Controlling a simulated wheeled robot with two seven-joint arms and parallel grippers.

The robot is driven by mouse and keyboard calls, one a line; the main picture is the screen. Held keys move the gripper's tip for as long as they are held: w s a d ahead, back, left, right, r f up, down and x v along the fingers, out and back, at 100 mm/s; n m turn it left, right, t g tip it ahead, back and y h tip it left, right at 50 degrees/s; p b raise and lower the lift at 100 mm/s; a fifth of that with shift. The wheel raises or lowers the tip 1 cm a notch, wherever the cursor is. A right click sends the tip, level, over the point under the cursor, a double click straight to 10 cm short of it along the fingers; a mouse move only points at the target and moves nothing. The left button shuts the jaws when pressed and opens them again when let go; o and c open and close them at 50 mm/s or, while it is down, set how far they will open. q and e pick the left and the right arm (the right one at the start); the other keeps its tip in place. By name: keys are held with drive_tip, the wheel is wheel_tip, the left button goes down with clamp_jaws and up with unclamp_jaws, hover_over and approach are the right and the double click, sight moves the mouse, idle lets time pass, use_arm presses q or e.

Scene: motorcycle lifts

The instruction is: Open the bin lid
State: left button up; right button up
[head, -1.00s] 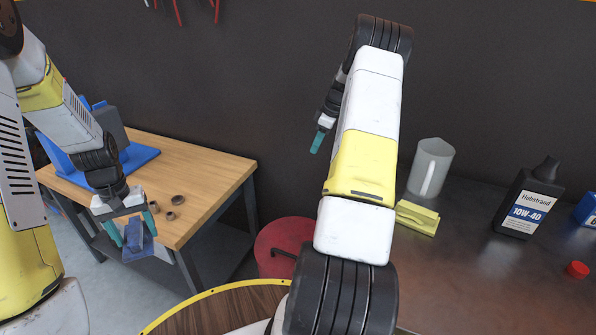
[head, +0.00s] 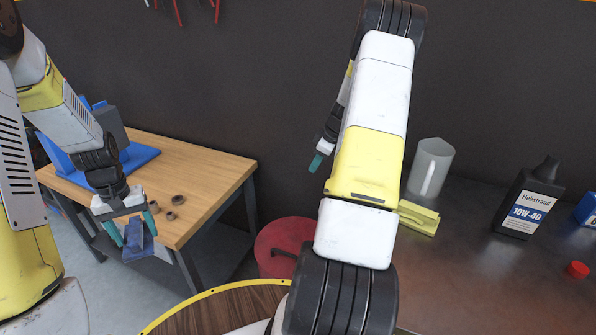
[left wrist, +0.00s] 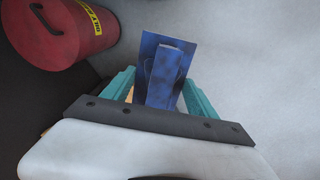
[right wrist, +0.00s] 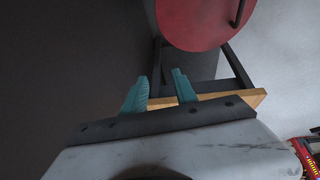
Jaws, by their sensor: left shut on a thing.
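The red round bin (head: 284,240) stands on the floor between the wooden table and the dark counter, its lid down with a dark handle on it. It also shows in the left wrist view (left wrist: 62,30) with a yellow label, and its red lid fills the top of the right wrist view (right wrist: 195,22).
A wooden table (head: 215,170) with a blue stand (head: 140,158) and several small dark rings is at left. A dark counter (head: 470,270) at right holds a clear jug (head: 430,168), yellow cloth (head: 417,219), black oil bottle (head: 528,203) and red cap (head: 576,270).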

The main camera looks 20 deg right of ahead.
drive_tip(key=x, duration=0.5)
clamp_jaws()
idle(1.4)
unclamp_jaws()
